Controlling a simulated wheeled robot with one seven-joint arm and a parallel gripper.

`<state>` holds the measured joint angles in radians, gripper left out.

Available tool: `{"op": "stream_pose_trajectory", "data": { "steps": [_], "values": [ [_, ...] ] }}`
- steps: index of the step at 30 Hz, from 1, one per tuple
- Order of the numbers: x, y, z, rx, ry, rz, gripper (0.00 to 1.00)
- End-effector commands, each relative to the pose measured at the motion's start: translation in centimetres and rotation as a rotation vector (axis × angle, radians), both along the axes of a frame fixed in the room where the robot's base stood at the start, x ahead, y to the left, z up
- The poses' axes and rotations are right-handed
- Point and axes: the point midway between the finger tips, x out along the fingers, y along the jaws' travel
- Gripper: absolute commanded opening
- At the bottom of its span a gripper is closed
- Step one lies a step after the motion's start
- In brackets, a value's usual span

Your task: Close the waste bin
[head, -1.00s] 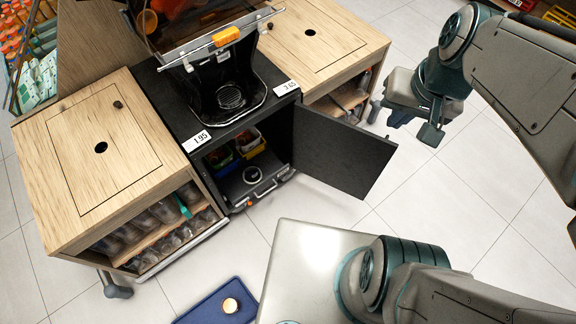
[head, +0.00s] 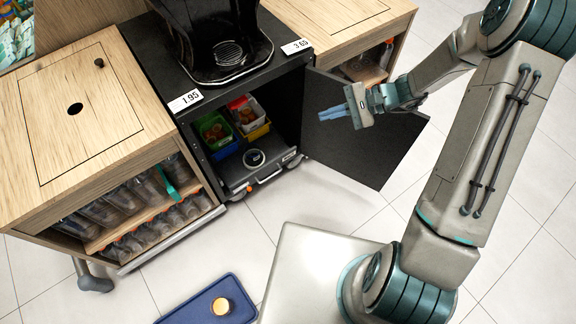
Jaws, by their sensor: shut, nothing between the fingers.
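The waste bin appears to be the black cabinet (head: 290,72) under the juicer. Its black door (head: 375,155) stands wide open, swung out to the right. Inside are small coloured boxes, green (head: 214,131), yellow (head: 258,131) and blue (head: 226,151), with orange-brown contents, and a dark bottom tray (head: 236,177) with a round white-rimmed part and an orange-marked front handle. My gripper (head: 322,114), with blue fingers, is shut and empty. It is over the upper inner part of the door in the picture, pointing left toward the cabinet opening. I cannot tell whether it touches the door.
A wooden cabinet (head: 120,68) with shelves of bottles stands left of the black one, another (head: 335,15) to its right. A blue tray (head: 190,317) with a small round orange-topped item (head: 221,306) lies at bottom. Tiled floor (head: 330,200) is free before the door.

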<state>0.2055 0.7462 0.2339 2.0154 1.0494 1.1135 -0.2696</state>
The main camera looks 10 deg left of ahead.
Motion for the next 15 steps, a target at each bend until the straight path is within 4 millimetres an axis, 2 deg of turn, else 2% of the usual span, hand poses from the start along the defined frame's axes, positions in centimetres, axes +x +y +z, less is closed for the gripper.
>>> {"op": "stream_pose_trajectory", "data": {
  "steps": [1,8,15],
  "values": [
    [0.6,0.5,-3.9,0.046,0.045,-0.037,0.00],
    [3.1,2.4,-14.8,0.236,0.202,-0.231,0.00],
    [4.9,3.5,-27.1,0.410,0.359,-0.474,0.00]
  ]
}}
